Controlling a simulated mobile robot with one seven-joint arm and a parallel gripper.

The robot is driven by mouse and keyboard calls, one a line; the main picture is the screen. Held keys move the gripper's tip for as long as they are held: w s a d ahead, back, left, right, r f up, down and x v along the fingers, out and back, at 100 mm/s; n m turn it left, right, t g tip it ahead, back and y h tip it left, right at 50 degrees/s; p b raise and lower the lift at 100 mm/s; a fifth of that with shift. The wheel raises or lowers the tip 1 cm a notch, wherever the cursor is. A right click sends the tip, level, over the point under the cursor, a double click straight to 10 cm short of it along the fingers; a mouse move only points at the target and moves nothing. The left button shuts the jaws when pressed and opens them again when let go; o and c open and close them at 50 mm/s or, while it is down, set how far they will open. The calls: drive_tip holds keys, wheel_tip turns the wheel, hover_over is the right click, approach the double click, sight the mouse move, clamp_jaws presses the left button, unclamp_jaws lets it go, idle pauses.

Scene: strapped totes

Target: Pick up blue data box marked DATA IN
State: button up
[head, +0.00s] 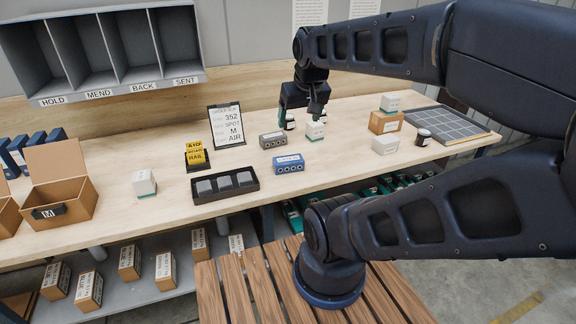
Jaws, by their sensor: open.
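A blue data box (289,163) with a pale label and round ports on its front lies on the wooden bench near the front edge, right of a black tray. The label is too small to read surely. A grey-brown box of similar shape (272,140) lies just behind it. My gripper (302,118) is open and points down over the bench, behind and to the right of the blue box and apart from it. A white box (315,130) and a dark jar (289,122) stand close by the gripper.
The black tray (225,198) holds dark blocks left of the blue box. A sign (227,126) and yellow cards (195,153) stand behind. A brown carton (385,122), white box (385,142) and jar (423,137) stand right. Bench around the blue box's right side is clear.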

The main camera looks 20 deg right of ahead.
drive_tip(key=shift+o, duration=0.2)
drive_tip(key=n+g+h, duration=0.4)
drive_tip(key=n+g, duration=0.1)
drive_tip(key=n, duration=1.2)
hover_over(287, 159)
drive_tip(key=a, duration=0.4)
wheel_tip(287, 159, down, 20)
drive_tip(key=shift+f, duration=0.25)
drive_tip(key=shift+d+f+h, duration=0.1)
drive_tip(key=shift+f+h, duration=0.2)
drive_tip(key=shift+f, duration=0.2)
drive_tip(key=shift+x, duration=5.05)
drive_tip(key=shift+w+d, duration=0.1)
drive_tip(key=shift+d, duration=0.1)
drive_tip(key=shift+c, duration=0.4)
drive_tip(key=shift+r, duration=0.1)
drive_tip(key=c, duration=1.4)
